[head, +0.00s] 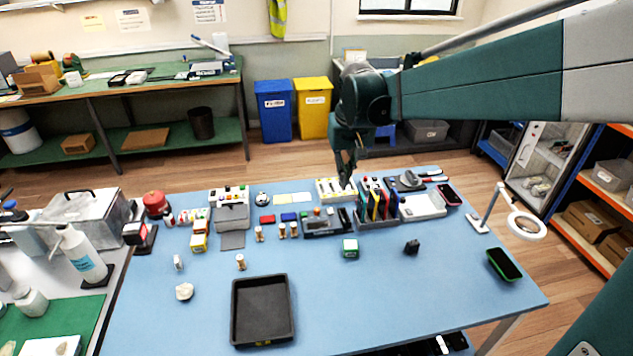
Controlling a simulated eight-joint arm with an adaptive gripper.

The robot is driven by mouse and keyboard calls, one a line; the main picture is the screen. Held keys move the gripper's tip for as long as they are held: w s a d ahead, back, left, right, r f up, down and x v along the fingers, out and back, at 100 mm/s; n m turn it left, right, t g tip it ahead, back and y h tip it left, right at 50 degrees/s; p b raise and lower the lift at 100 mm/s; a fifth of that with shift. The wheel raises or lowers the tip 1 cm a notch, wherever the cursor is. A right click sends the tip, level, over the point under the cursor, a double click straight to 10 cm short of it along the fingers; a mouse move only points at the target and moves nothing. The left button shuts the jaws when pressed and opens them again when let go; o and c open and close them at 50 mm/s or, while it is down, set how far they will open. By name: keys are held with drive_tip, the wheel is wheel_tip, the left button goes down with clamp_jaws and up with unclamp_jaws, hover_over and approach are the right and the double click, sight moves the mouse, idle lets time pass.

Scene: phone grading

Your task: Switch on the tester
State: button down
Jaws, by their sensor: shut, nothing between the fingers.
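My gripper (346,180) is shut and empty. It points down over the back of the blue table, at the right end of a pale box with a yellow front (328,190). I cannot tell whether the fingertips touch the box. A dark unit with small coloured parts (325,222) lies in front of it. A white box with coloured buttons on top (229,194) stands further left. I cannot tell which of these is the tester, and no switch is clear at this size.
Upright coloured folders in a rack (376,200) stand close to the right of my gripper. A black tray (262,310) lies at the front of the blue table (400,300). A magnifier lamp (526,225) stands at the right. The front right of the table is mostly clear.

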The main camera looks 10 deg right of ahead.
drive_tip(key=w+f+g+p, duration=0.2)
drive_tip(key=w+f+p, duration=0.15)
drive_tip(key=w, duration=0.65)
drive_tip(key=g+p, duration=0.2)
hover_over(330, 213)
drive_tip(key=w, duration=0.3)
wheel_tip(330, 213, down, 9)
drive_tip(key=shift+s+f, duration=0.1)
drive_tip(key=shift+s, duration=0.05)
drive_tip(key=f, duration=0.4)
drive_tip(key=s+f, duration=0.1)
drive_tip(key=f, duration=0.4)
drive_tip(key=s+f, duration=0.1)
drive_tip(key=f, duration=0.4)
drive_tip(key=shift+b, duration=0.35)
drive_tip(key=shift+t, duration=0.3)
